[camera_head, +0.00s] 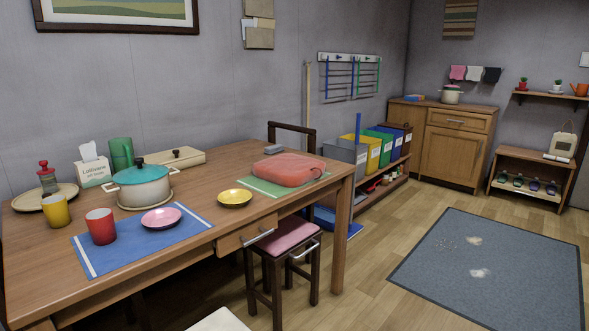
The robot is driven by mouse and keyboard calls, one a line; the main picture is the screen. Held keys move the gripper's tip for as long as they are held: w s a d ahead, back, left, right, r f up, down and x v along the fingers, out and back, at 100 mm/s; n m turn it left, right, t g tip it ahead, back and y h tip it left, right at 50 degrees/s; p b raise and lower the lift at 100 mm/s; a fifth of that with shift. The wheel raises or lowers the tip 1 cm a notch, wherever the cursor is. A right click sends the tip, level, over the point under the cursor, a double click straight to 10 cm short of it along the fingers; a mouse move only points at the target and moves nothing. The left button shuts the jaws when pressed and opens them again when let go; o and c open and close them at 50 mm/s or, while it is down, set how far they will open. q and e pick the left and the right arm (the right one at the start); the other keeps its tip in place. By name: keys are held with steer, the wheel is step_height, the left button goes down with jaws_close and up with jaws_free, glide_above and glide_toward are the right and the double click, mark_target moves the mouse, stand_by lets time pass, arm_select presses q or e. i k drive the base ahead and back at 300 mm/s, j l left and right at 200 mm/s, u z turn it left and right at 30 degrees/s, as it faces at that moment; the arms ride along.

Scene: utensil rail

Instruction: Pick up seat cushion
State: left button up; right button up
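A pink seat cushion (285,236) lies on a dark wooden stool (277,268) at the front right side of the table. The cushion's far edge is partly covered by the table edge and its half-open drawer (246,233). A metal bar handle (304,250) shows at the stool's front right side. Neither of my grippers is in view.
The wooden table (200,251) holds a pot (142,186), cups, plates and a red lidded container (288,171). A pale surface (218,320) shows at the bottom edge; I cannot tell what it is.

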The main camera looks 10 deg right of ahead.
mark_target(288, 171)
steer(key=l, duration=0.55)
steer(key=i+l, duration=0.15)
steer(key=l, duration=0.4)
steer(key=i+l, duration=0.2)
steer(key=l, duration=0.15)
steer(key=i+l, duration=0.45)
steer(key=l, duration=0.25)
